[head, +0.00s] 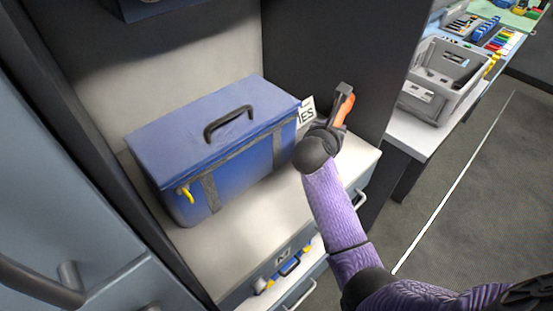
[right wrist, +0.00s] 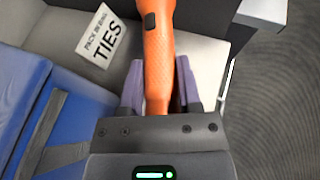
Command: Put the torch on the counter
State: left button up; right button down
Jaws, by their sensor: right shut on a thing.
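An orange torch with a dark end (head: 345,107) is held in my right gripper (head: 334,126). In the right wrist view the torch (right wrist: 157,50) stands lengthwise between the two purple fingers of the gripper (right wrist: 160,88). The gripper is shut on it. In the head view, torch and gripper appear over the right end of the pale counter surface (head: 235,245), right of the blue bag. I cannot tell whether the torch touches the surface. My left gripper is not in view.
A blue bag (head: 215,140) with a dark handle fills much of the surface. A "TIES" card (head: 306,112) stands beside it. A dark panel (head: 330,50) rises behind. A grey crate (head: 440,80) sits on a worktop at right. The surface's front left is clear.

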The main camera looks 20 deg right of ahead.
jog(key=shift+w+f, duration=0.1)
jog(key=shift+w, duration=0.2)
jog(key=f+b, duration=0.2)
jog(key=f, duration=0.1)
jog(key=f+b, duration=0.2)
jog(key=f, duration=0.1)
jog(key=f+b, duration=0.2)
jog(key=f, duration=0.2)
jog(key=shift+s, duration=0.3)
jog(key=shift+r, duration=0.25)
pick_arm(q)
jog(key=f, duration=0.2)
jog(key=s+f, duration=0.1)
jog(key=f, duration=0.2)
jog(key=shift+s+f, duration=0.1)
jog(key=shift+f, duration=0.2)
pick_arm(e)
jog(key=shift+c, duration=1.5)
grip_release()
jog(key=shift+f, duration=0.1)
